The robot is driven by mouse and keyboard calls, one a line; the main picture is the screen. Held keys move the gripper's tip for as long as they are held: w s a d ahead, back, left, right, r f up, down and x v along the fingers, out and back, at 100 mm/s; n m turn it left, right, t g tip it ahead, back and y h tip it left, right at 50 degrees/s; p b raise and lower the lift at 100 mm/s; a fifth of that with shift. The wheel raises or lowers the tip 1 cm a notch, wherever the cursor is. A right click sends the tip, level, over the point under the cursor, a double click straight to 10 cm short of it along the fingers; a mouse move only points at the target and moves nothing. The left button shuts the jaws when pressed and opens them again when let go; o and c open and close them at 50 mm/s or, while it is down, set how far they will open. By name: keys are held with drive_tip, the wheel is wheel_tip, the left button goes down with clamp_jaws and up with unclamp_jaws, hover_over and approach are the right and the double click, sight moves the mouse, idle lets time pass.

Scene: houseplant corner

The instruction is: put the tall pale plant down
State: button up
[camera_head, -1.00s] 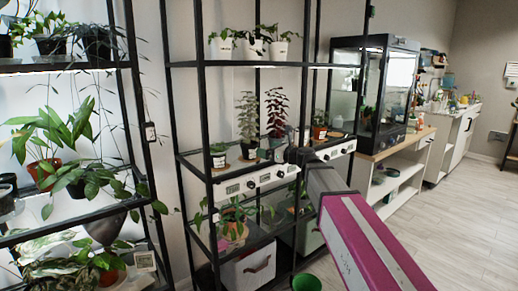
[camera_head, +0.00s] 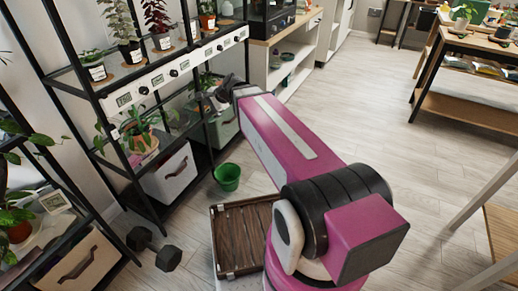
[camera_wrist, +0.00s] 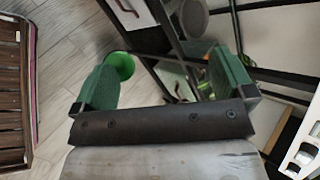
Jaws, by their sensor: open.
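The tall pale plant (camera_head: 118,22) stands upright in a dark pot with a white label on the rack's shelf, at the upper left of the head view. A round coaster (camera_head: 134,66) shows under it. My gripper (camera_head: 215,95) is at the rack's right front, lower and to the right of the plant, apart from it. In the wrist view my gripper (camera_wrist: 163,65) has its two green fingers spread wide with nothing between them. The plant is not seen in the wrist view.
A dark-leaved plant (camera_head: 156,15) stands right of the pale one. A green bucket (camera_head: 227,177), a wooden slatted tray (camera_head: 240,238) and a dumbbell (camera_head: 153,248) are on the floor. Open floor (camera_head: 360,110) lies to the right.

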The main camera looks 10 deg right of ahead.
drive_tip(key=s+d+f+n+g+h, duration=0.2)
drive_tip(key=s+d+f+n+h, duration=0.2)
drive_tip(key=d, duration=0.5)
drive_tip(key=s+d+f+n+g+h, duration=0.2)
drive_tip(key=s+d+f+n+h, duration=0.2)
drive_tip(key=s+d+f+n, duration=0.3)
drive_tip(key=s+d+f, duration=0.2)
drive_tip(key=d+f, duration=0.1)
drive_tip(key=f, duration=0.1)
drive_tip(key=shift+s+d, duration=0.15)
drive_tip(key=shift+s, duration=0.05)
